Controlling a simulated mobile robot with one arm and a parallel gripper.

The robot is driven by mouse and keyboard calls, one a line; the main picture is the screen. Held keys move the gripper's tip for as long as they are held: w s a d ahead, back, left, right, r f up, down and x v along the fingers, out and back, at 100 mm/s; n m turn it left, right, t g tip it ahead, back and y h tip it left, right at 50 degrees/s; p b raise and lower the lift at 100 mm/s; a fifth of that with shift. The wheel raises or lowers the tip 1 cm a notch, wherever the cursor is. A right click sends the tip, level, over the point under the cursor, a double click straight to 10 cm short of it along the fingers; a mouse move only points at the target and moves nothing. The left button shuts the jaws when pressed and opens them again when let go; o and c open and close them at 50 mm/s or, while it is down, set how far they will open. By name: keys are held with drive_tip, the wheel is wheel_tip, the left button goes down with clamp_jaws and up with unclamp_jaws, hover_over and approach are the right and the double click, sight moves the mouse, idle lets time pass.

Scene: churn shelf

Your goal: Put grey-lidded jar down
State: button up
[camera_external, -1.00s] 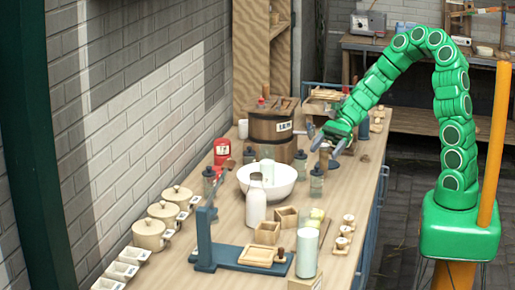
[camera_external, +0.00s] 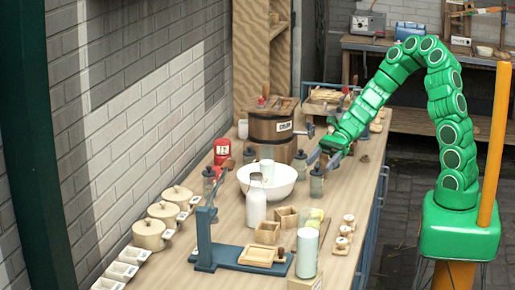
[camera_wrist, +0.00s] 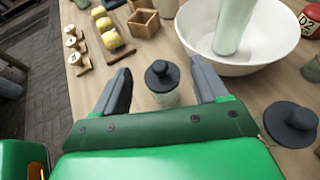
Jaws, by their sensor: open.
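The grey-lidded jar (camera_wrist: 162,98) is a clear jar with a dark grey knobbed lid. It stands upright on the wooden bench, and it also shows in the external view (camera_external: 316,184) to the right of the white bowl. My gripper (camera_wrist: 161,72) is open. Its two grey fingers lie on either side of the jar, with a gap on both sides in the wrist view. In the external view my gripper (camera_external: 322,162) is low over the bench at the jar. The lower part of the jar is hidden by my gripper in the wrist view.
The white bowl (camera_wrist: 268,62) stands close to the right finger. Another dark knobbed lid (camera_wrist: 291,122) is nearby at the right. Yellow lumps on a board (camera_wrist: 110,40) and a small wooden box (camera_wrist: 143,22) lie beyond. A wooden churn (camera_external: 270,127) stands behind.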

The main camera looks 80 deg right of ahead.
sight(319, 171)
drive_tip(key=shift+f, duration=0.75)
drive_tip(key=shift+w+a+f, duration=0.35)
drive_tip(key=shift+a+f, duration=0.45)
drive_tip(key=shift+f, duration=0.05)
drive_tip(key=shift+w+a+f, duration=0.2)
drive_tip(key=shift+a, duration=0.3)
drive_tip(key=shift+c, duration=0.3)
clamp_jaws()
